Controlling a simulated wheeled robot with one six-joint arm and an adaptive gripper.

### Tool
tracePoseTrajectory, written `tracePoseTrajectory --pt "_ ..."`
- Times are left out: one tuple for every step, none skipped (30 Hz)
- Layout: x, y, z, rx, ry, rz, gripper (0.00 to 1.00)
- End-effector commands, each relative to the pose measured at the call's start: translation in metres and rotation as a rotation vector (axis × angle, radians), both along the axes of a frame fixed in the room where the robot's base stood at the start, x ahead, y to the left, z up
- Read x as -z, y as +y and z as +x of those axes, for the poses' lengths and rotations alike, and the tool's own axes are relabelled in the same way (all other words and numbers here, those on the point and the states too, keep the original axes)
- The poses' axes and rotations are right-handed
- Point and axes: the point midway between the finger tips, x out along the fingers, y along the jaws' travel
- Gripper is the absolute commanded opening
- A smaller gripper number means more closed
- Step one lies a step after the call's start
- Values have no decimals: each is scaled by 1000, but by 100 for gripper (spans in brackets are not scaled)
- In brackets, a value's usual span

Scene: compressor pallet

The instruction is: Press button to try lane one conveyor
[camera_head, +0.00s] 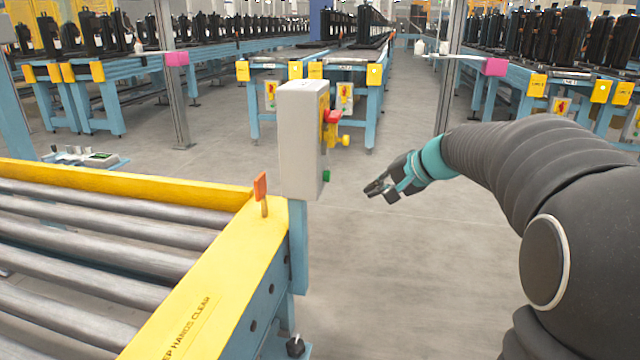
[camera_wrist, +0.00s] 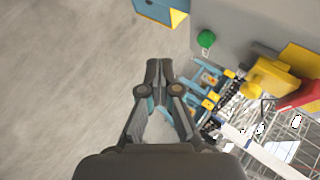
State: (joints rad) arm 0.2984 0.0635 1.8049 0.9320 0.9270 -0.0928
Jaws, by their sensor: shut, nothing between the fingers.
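A grey control box (camera_head: 303,140) stands on a blue post at the corner of the roller conveyor (camera_head: 215,290). On its right face are a red knob on a yellow plate (camera_head: 332,116) and, lower down, a green button (camera_head: 326,176). In the wrist view the green button (camera_wrist: 206,39) shows at the top, above and to the right of my fingertips. My gripper (camera_head: 377,189) is to the right of the box and a little lower than the green button, apart from it. In the wrist view my gripper (camera_wrist: 159,68) is shut and empty.
An orange flag-like piece (camera_head: 261,190) stands on the conveyor's yellow edge, left of the box. More conveyors (camera_head: 320,58) with dark cylinders stand behind. A grey upright post (camera_head: 450,70) stands at the back right. The floor around my gripper is clear.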

Motion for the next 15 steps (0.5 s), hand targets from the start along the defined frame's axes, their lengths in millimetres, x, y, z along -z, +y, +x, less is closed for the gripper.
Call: tracePoseTrajectory --pt "8 -9 17 23 -5 36 0" --pt "9 -14 25 34 -10 55 0" --pt "11 -19 34 48 -15 78 0" --pt "11 -22 40 57 -20 93 0" --pt "12 -25 45 63 -24 105 0" --pt "12 -28 50 73 -29 120 0" --pt "12 -30 53 77 -31 128 0" --pt "12 -32 56 81 -33 134 0" --pt "12 -33 58 85 -35 141 0" --pt "12 -34 59 87 -36 143 0" --pt "12 -34 60 87 -37 145 0" --pt "12 -34 60 89 -37 146 0" --pt "12 -34 60 88 -37 147 0" --pt "12 -34 60 88 -37 147 0" --pt "12 -34 60 87 -37 145 0"
